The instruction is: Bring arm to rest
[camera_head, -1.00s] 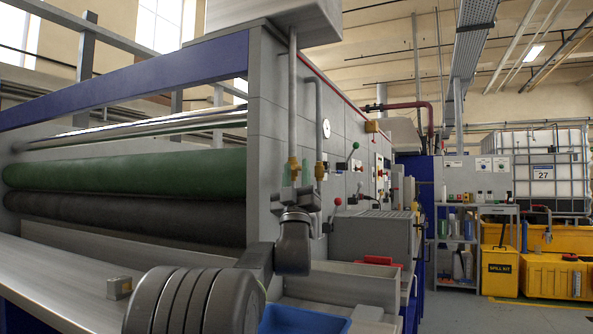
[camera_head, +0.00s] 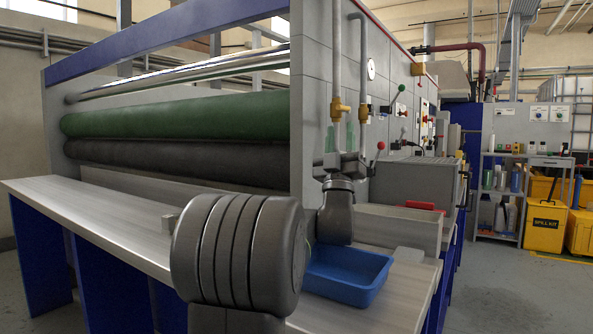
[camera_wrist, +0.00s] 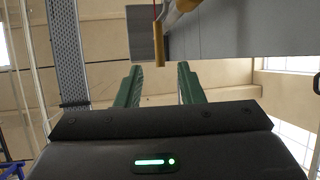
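My arm is folded in front of the machine, with a large grey joint (camera_head: 240,255) in the foreground. My gripper (camera_head: 343,136) points upward near the grey end panel of the machine. In the wrist view its two green fingers (camera_wrist: 160,68) stand apart with nothing between them. A brass-coloured pipe end (camera_wrist: 158,45) shows beyond the fingertips there; I cannot tell how far off it is. In the head view, pipes with brass valves (camera_head: 341,108) hang just above and behind the fingers.
A blue tray (camera_head: 348,292) sits on the metal bench (camera_head: 110,225) to the right of my arm. Green (camera_head: 180,120) and dark (camera_head: 180,165) rollers lie behind. A grey box (camera_head: 412,182) stands at the right. Open floor (camera_head: 500,290) lies at the far right.

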